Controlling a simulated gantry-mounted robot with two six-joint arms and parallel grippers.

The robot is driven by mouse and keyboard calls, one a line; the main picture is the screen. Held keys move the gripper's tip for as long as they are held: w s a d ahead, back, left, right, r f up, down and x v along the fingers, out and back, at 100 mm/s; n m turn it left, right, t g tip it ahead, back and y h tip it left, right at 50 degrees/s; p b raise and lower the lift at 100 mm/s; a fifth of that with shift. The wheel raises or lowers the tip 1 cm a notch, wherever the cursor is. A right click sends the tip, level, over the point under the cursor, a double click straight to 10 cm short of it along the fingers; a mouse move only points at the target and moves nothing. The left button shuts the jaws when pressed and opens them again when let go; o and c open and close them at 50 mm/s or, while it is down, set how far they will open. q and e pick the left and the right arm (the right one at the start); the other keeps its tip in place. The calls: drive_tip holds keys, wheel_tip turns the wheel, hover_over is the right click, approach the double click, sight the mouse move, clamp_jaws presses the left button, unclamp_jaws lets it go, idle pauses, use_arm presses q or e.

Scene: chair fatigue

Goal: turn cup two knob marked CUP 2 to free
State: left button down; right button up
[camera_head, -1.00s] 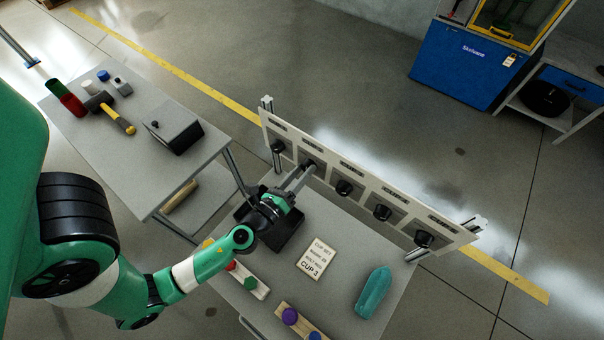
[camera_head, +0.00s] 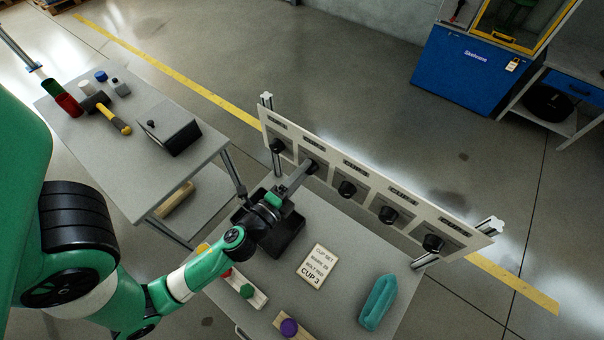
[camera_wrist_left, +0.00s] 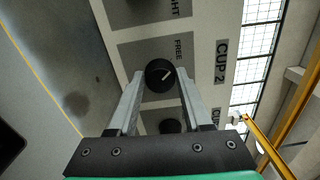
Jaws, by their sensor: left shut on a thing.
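The board (camera_head: 375,190) carries a row of black round knobs. The CUP 2 knob (camera_wrist_left: 159,77) is the second from the left in the head view and shows up close in the left wrist view, beside the labels CUP 2 (camera_wrist_left: 222,62) and FREE (camera_wrist_left: 179,50). Its white pointer line lies at a slant in the wrist picture. My left gripper (camera_wrist_left: 161,73) is shut on this knob, one finger on each side. In the head view my left gripper (camera_head: 306,171) reaches the board and its fingers partly hide the knob. My right gripper is not in view.
A black bin (camera_head: 283,238) stands under my left wrist. A CUP 3 card (camera_head: 317,265) and a teal object (camera_head: 378,302) lie on the table (camera_head: 345,240). Other knobs (camera_head: 347,189) flank the held one. A side table (camera_head: 92,150) holds a hammer (camera_head: 113,119).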

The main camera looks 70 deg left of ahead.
use_arm(q)
drive_tip(key=shift+n, duration=0.6)
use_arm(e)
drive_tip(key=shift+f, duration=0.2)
use_arm(q)
drive_tip(key=shift+c, duration=1.7)
unclamp_jaws()
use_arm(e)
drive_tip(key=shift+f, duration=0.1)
